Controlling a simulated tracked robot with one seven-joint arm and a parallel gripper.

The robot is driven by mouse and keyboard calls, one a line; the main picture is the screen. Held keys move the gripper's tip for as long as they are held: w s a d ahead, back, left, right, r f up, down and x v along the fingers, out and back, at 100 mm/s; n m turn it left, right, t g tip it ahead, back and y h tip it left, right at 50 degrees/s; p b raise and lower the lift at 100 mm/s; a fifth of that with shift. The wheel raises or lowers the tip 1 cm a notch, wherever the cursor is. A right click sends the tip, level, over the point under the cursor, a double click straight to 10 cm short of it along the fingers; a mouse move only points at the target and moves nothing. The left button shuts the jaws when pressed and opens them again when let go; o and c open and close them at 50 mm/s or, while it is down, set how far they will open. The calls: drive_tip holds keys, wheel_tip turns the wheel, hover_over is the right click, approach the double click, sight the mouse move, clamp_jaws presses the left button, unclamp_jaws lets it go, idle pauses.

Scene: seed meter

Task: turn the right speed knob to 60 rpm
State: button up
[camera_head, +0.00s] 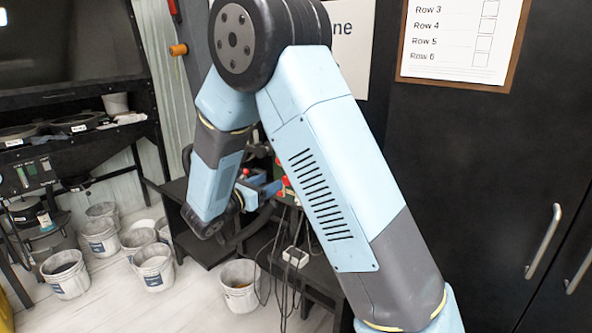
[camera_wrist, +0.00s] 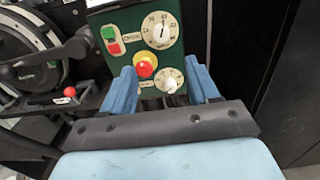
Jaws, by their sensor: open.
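A dark green control panel (camera_wrist: 119,44) faces me in the wrist view. It carries an upper white dial (camera_wrist: 160,30) with numbers and a white pointer standing about upright; the small figures are hard to read. A lower white dial (camera_wrist: 169,80) sits below and to the right, partly readable. I cannot tell by label which one is the right speed knob. My gripper (camera_wrist: 162,74) is open and empty, its blue fingers on either side of the lower dial and the red stop button. No contact shows. In the head view my arm hides most of the panel.
A red mushroom button (camera_wrist: 145,66) on a yellow base sits left of the lower dial. Green and red push buttons (camera_wrist: 112,40) are at upper left. A wheel with a crank (camera_wrist: 35,65) stands left. Dark cabinets (camera_head: 480,170) are on the right, buckets (camera_head: 153,266) on the floor at left.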

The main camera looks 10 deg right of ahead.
drive_tip(key=x, duration=1.3)
drive_tip(key=shift+d, duration=0.3)
drive_tip(key=shift+c, duration=0.4)
drive_tip(key=c, duration=1)
drive_tip(key=shift+o, duration=0.2)
drive_tip(key=m, duration=1.9)
drive_tip(key=shift+f+m, duration=0.15)
drive_tip(key=shift+m, duration=0.25)
